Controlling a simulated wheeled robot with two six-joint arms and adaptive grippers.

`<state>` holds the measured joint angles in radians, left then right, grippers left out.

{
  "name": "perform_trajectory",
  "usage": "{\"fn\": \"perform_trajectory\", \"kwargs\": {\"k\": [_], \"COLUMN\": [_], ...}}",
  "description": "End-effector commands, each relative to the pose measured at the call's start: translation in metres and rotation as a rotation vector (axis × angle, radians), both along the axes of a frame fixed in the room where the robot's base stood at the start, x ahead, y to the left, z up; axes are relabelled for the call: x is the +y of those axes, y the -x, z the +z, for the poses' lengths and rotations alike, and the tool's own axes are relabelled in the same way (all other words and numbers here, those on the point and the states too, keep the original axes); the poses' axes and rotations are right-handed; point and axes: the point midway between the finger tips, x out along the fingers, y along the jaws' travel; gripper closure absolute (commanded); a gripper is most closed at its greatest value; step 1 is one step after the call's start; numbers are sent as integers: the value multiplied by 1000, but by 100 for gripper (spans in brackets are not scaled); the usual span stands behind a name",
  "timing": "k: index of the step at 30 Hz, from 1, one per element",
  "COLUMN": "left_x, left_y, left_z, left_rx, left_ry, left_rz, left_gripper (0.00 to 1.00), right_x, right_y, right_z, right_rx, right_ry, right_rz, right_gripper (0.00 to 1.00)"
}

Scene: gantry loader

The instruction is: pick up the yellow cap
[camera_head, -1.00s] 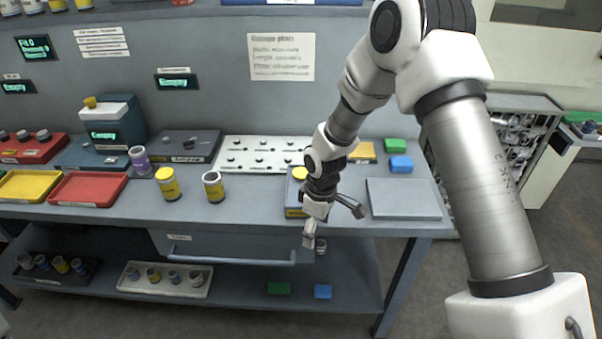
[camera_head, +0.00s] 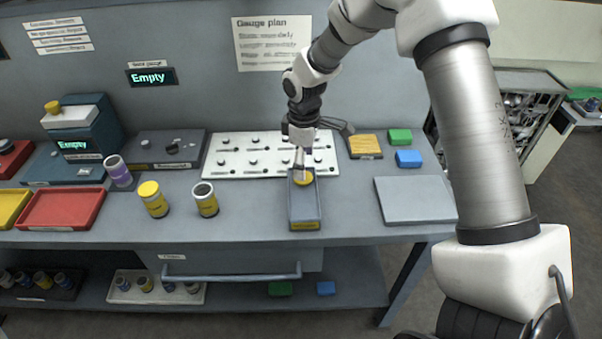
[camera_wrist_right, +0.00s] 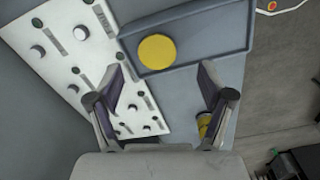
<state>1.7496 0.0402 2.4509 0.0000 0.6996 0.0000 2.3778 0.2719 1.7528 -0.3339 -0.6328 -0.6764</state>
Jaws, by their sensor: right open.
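The yellow cap (camera_head: 303,177) is a flat round disc lying in the back end of a narrow blue-grey tray (camera_head: 305,224) on the bench. In the right wrist view the cap (camera_wrist_right: 157,51) lies inside the tray (camera_wrist_right: 190,52), near its wall. My right gripper (camera_head: 318,146) is above the tray's back end, with one finger partly overlapping the cap in the head view. In the wrist view the right gripper (camera_wrist_right: 161,72) is open, its fingers spread either side of the cap's line, with nothing between them. My left gripper is not in view.
A white pegboard (camera_head: 230,160) lies behind the tray. A yellow-lidded jar (camera_head: 154,201) and an uncapped jar (camera_head: 206,200) stand left. Green (camera_head: 400,136) and blue (camera_head: 408,158) blocks and a grey plate (camera_head: 415,200) are right.

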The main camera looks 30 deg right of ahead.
Motion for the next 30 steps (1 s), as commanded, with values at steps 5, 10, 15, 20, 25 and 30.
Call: {"fn": "perform_trajectory", "kwargs": {"k": [5,10,15,20,25,30], "left_x": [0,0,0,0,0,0], "left_y": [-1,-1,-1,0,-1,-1], "left_z": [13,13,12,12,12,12], "left_rx": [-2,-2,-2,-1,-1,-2], "left_ry": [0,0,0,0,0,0], "left_rz": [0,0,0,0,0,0], "left_gripper": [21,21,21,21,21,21], "right_x": [0,0,0,0,0,0], "right_y": [2,2,2,2,2,2], "right_z": [-31,-44,-44,-44,-44,-43], "right_rx": [4,0,0,0,0,0], "right_ry": [0,0,0,0,0,0], "right_rz": [0,0,0,0,0,0], "right_gripper": [20,20,34,67,67,68]}}
